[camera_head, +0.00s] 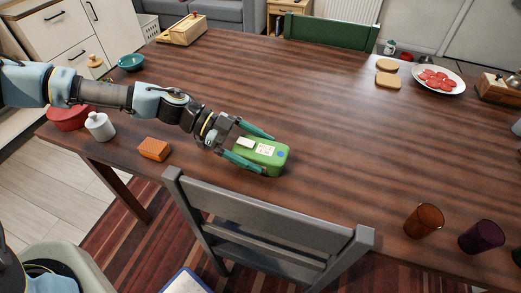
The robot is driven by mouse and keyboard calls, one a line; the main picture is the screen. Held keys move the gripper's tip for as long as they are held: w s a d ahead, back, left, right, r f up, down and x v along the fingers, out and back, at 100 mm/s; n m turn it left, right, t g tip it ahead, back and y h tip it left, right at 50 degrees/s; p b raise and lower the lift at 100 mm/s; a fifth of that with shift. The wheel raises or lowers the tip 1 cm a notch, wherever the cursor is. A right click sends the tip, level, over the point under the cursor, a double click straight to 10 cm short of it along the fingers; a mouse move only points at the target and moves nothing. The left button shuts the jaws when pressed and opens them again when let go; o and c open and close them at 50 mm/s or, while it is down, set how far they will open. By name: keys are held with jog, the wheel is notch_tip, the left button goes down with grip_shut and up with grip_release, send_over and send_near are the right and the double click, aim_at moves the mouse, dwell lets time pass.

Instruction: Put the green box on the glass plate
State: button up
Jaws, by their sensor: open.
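The green box (279,159) lies on the wooden table near its front edge, close behind the grey chair. It has pale labels and a blue spot on its top. My gripper (266,155) reaches in from the left, with its two teal fingers spread on either side of the box. The fingers are open; I cannot tell whether either touches the box. A pale plate (458,86) bearing several red slices stands at the far right of the table. I cannot tell whether it is glass, and no other plate is clear.
An orange brick-like block (154,149), a white jar (99,126) and a red pot (68,118) stand left. Bread slices (388,80) lie by the plate. The table's middle is clear. A grey chair (270,235) stands in front.

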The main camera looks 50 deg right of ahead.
jog(key=shift+s+d+f, duration=0.1)
jog(key=shift+s+f, duration=0.05)
jog(key=shift+s, duration=0.15)
jog(key=shift+c, duration=0.2)
grip_shut()
dwell(0.4)
